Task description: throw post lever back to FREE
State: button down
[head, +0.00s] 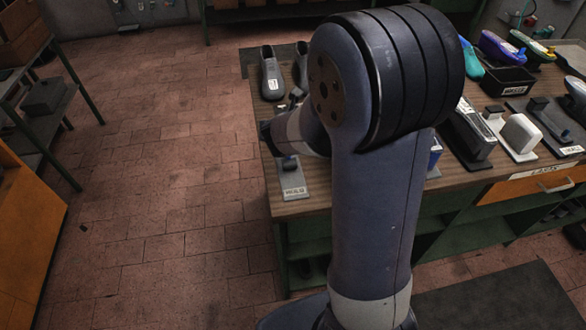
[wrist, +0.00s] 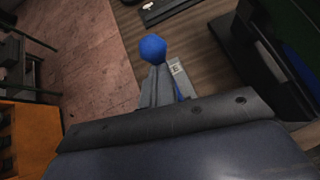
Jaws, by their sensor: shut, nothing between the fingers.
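The post lever's blue ball knob (wrist: 153,48) shows in the wrist view, just beyond the tips of my gripper (wrist: 158,72). My gripper is shut and empty; I cannot tell whether it touches the knob. The lever's shaft is mostly hidden behind my gripper. A grey plate with a white label (wrist: 177,70) lies beside it. In the head view, a grey labelled base plate (head: 293,186) stands at the bench's left front corner, below my arm. My arm covers much of that area, and my gripper's fingers are hidden there. The lever's FREE marking is not readable.
The wooden bench (head: 300,208) carries grey shoes (head: 271,75) at the back left. The tiled floor left of the bench is clear.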

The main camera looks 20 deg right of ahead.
jog(key=shift+w+r, duration=0.1)
jog(key=shift+w, duration=0.2)
dwell(0.5)
jog(key=shift+r, duration=0.1)
